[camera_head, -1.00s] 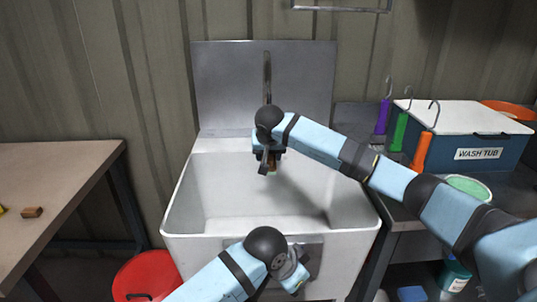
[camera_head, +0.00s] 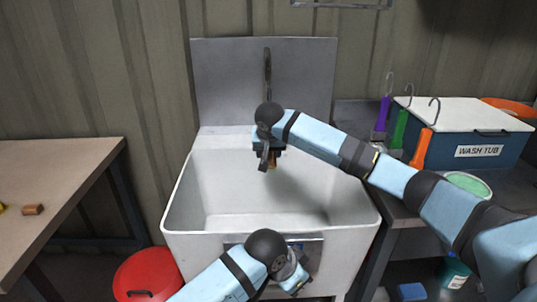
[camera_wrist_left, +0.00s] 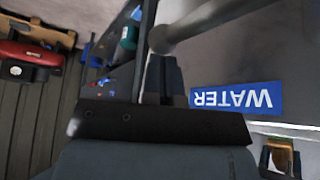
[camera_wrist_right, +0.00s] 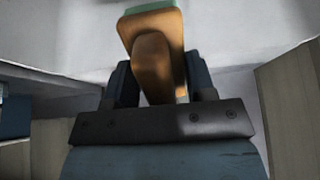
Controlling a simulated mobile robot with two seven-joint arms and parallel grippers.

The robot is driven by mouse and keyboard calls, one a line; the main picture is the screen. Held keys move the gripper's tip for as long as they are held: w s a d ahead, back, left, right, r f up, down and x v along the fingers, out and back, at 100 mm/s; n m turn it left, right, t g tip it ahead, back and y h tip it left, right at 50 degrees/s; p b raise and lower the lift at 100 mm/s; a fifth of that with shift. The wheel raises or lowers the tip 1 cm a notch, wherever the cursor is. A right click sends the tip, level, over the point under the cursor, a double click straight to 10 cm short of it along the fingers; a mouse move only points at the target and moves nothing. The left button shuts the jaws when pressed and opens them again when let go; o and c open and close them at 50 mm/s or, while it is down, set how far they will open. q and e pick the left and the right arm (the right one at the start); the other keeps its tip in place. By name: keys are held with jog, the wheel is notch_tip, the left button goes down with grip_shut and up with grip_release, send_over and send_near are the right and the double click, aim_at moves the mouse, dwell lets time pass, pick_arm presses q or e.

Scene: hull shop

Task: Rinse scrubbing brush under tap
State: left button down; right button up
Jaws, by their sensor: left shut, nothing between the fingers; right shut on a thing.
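My right gripper (camera_head: 268,160) is over the white sink basin, below the tap (camera_head: 267,75), and shut on the scrubbing brush (camera_head: 273,161). In the right wrist view the brush (camera_wrist_right: 152,50) shows a brown wooden body with a green edge at the top; its handle is between the fingers. I cannot make out water on it. My left gripper (camera_wrist_left: 165,82) is shut and empty at the sink's front, beside a grey bar (camera_wrist_left: 205,24) and a blue WATER label (camera_wrist_left: 236,98). In the head view its fingers are mostly hidden behind the wrist.
The sink (camera_head: 190,205) stands between a left table (camera_head: 70,165) and a right bench. On the bench are a wash tub (camera_head: 480,152) with purple, green and orange hooked handles on its side, and a green-topped container (camera_head: 468,185). A red bucket (camera_head: 148,275) stands at lower left.

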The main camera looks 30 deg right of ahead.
pick_arm(q)
jog(key=shift+f, duration=2.2)
jog(key=shift+r, duration=0.15)
notch_tip(320, 180, up, 9)
jog(key=shift+f, duration=0.1)
jog(key=v, duration=1.2)
dwell(0.5)
